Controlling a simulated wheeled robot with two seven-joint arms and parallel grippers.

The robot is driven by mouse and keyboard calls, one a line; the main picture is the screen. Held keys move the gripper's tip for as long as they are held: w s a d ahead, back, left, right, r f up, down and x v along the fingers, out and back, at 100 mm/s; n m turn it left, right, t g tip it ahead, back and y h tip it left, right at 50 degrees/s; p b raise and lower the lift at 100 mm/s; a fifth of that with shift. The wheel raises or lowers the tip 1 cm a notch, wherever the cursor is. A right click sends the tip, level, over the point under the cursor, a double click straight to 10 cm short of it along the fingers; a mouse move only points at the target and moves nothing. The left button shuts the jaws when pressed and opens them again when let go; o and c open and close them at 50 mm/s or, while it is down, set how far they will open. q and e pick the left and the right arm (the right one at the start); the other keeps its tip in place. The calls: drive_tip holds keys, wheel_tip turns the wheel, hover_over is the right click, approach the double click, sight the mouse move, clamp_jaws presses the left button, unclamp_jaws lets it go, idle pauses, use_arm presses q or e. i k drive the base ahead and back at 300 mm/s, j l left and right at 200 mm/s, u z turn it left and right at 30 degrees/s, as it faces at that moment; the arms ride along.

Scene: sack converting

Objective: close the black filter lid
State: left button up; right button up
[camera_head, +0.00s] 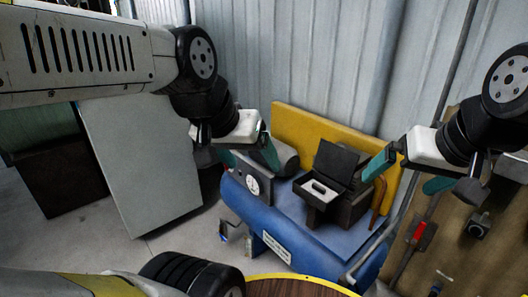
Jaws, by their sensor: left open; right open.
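The black filter lid (335,161) stands raised, tilted up at the back of a dark filter box (313,200). The box is open, and a pale inside with a small dark piece shows. It sits on the blue machine (295,228). My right gripper (396,184) is open and empty, to the right of the lid. One of its teal fingers appears close to the lid's right edge; I cannot tell whether they touch.
A yellow panel (300,125) stands behind the box. A round gauge (252,186) is left of it. A wooden board (465,255) with fittings and a red-handled part (420,231) is at right. A round wooden top (295,288) is in front.

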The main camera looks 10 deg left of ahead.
sight(336, 161)
drive_tip(key=i+l+u, duration=0.2)
drive_tip(key=u, duration=0.2)
drive_tip(key=i+l+u, duration=0.4)
drive_tip(key=k+j, duration=0.1)
